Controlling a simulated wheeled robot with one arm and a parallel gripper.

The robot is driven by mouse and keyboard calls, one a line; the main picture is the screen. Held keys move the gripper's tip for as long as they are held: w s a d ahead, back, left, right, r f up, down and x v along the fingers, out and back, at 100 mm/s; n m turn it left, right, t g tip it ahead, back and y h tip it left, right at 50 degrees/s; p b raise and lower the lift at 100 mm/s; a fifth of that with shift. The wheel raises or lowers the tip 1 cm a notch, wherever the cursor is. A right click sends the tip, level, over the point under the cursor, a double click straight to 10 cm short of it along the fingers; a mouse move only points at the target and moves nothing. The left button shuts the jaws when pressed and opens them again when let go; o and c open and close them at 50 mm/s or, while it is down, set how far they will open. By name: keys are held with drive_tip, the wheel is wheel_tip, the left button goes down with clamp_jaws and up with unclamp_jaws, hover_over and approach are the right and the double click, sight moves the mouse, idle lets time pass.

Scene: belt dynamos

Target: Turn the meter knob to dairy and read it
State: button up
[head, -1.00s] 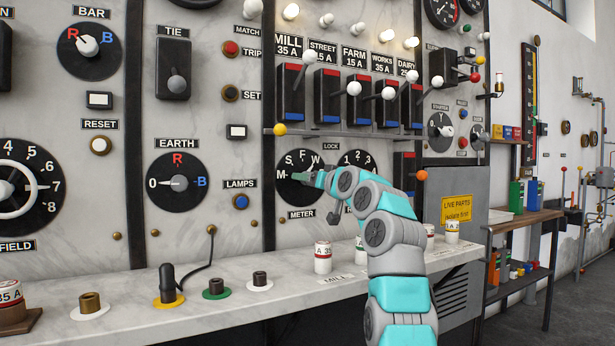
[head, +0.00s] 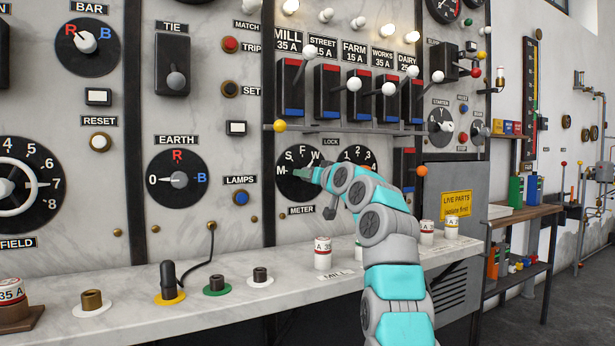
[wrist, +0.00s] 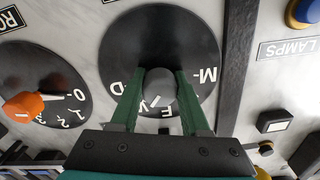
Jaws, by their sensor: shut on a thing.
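The meter knob is a small grey knob (wrist: 160,88) with a white pointer line, on a round black dial (wrist: 125,50) lettered M, S, F, W, D. In the wrist view the dial is upside down, and the line points down-left, roughly between F and W; I cannot tell exactly. My gripper's green fingers (wrist: 160,80) are closed on both sides of the knob. In the head view my gripper (head: 308,175) reaches the dial (head: 287,190) above the METER label (head: 301,210) and hides the knob and the D. I cannot make out a meter reading.
The lock dial (head: 357,155) is just right of the meter dial, with an orange knob (wrist: 25,105) beside my gripper in the wrist view. Switch levers stand above. A marble shelf (head: 215,305) with several fuses and sockets runs below.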

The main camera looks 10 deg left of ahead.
clamp_jaws()
